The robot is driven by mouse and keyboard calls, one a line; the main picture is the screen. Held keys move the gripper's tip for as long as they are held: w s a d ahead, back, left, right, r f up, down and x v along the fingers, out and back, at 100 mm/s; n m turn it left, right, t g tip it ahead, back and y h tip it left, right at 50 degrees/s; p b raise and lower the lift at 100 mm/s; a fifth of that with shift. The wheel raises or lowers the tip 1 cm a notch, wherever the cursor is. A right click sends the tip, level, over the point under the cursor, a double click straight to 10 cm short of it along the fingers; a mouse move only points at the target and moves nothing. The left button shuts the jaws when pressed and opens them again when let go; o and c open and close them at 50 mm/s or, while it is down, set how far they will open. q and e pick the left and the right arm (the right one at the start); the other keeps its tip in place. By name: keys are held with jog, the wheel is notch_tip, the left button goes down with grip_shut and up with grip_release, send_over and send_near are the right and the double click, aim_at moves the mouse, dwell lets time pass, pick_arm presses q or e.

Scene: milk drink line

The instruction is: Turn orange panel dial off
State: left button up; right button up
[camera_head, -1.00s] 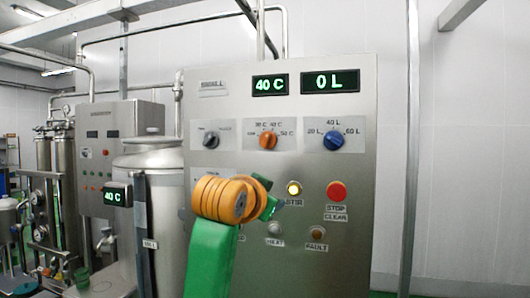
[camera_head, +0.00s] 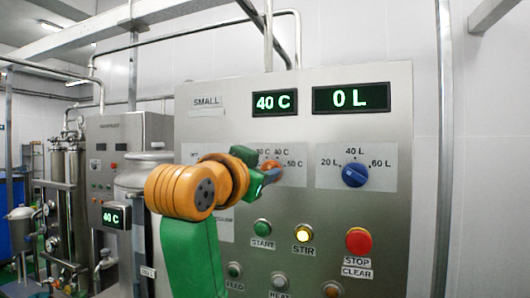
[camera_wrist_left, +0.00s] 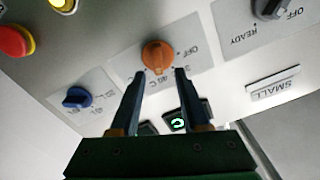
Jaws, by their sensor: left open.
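The orange dial (camera_head: 271,166) sits on the steel control panel, partly hidden behind my left gripper in the head view. In the left wrist view the orange dial (camera_wrist_left: 157,54) shows upside down on a white label with OFF beside it. I cannot tell where the dial points. My left gripper (camera_head: 275,176) is in front of the dial. Its two fingers (camera_wrist_left: 160,74) are open, one on either side of the dial's lower edge in the wrist view, with nothing held. Whether they touch the dial is unclear. My right gripper is not in view.
A blue dial (camera_head: 354,175) is to the right on the panel. Below are a lit STIR button (camera_head: 303,232), a red STOP button (camera_head: 358,241) and a green START button (camera_head: 263,228). Displays read 40 C and 0 L.

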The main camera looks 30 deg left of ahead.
pick_arm(q)
jog(key=shift+f+x, duration=0.15)
jog(key=shift+x, duration=0.45)
jog(key=shift+f+x, duration=0.15)
jog(key=shift+x, duration=0.45)
jog(key=shift+w+a+f, duration=0.1)
jog(key=shift+w+a, duration=0.05)
jog(key=shift+w, duration=0.1)
jog(key=shift+s, duration=0.2)
jog(key=c, duration=0.3)
grip_shut()
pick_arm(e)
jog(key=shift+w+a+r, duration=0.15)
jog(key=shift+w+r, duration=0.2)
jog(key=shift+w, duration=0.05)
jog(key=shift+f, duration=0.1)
pick_arm(q)
jog(key=shift+s+a+n+b, duration=0.15)
jog(key=shift+n+b, duration=0.9)
jog(key=shift+n, duration=3.45)
jog(key=shift+w+a+n+b, duration=0.15)
jog(key=shift+n+b, duration=0.85)
jog(key=shift+n, duration=3.5)
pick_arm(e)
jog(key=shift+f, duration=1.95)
pick_arm(q)
jog(key=shift+s, duration=0.15)
